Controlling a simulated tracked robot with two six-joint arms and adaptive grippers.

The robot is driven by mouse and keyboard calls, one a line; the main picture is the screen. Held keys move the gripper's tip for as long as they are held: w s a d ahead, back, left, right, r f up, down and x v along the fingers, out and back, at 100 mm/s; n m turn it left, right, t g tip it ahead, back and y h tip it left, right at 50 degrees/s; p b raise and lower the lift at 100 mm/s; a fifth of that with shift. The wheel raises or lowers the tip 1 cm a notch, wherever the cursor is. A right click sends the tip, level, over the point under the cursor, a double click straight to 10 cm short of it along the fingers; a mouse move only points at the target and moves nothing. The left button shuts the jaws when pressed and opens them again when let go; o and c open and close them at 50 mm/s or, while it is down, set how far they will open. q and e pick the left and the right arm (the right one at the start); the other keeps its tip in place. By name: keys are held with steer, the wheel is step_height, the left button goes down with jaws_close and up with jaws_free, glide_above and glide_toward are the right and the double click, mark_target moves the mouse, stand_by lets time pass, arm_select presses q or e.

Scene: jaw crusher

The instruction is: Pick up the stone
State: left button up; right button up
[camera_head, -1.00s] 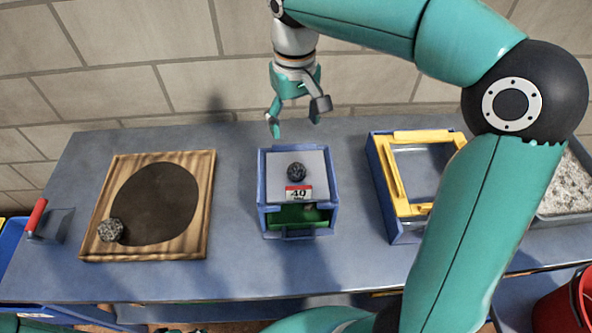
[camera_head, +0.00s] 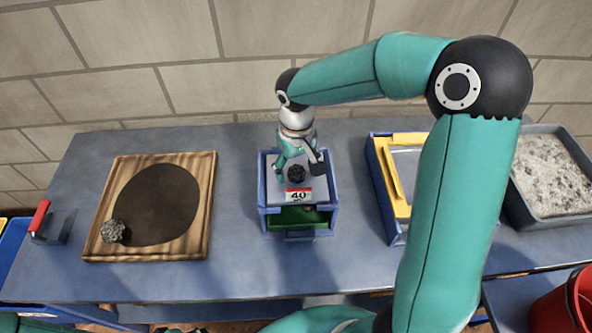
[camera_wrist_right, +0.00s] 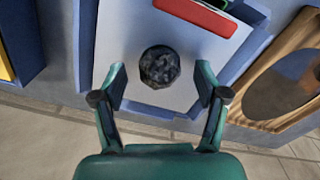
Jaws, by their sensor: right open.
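A dark, rough stone (camera_head: 297,174) lies on the pale grey top of the blue jaw crusher box (camera_head: 263,190) marked "40". My right gripper (camera_head: 300,169) is open just above the stone, its fingers either side of it. In the right wrist view the stone (camera_wrist_right: 160,66) sits between and a little beyond the fingertips of the right gripper (camera_wrist_right: 160,84), with gaps on both sides. A second, greyer stone (camera_head: 113,231) lies on the wooden board at left. My left gripper is not clearly visible.
The wooden board (camera_head: 204,190) with a dark round patch lies left of the box. A red-handled tool (camera_head: 40,216) is at the far left. A yellow-framed blue box (camera_head: 396,190) and a tray of grey gravel (camera_head: 515,205) stand at right. A red bucket (camera_head: 565,305) is lower right.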

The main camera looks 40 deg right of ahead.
steer(key=shift+f, duration=0.35)
jaws_close()
steer(key=shift+r, duration=0.1)
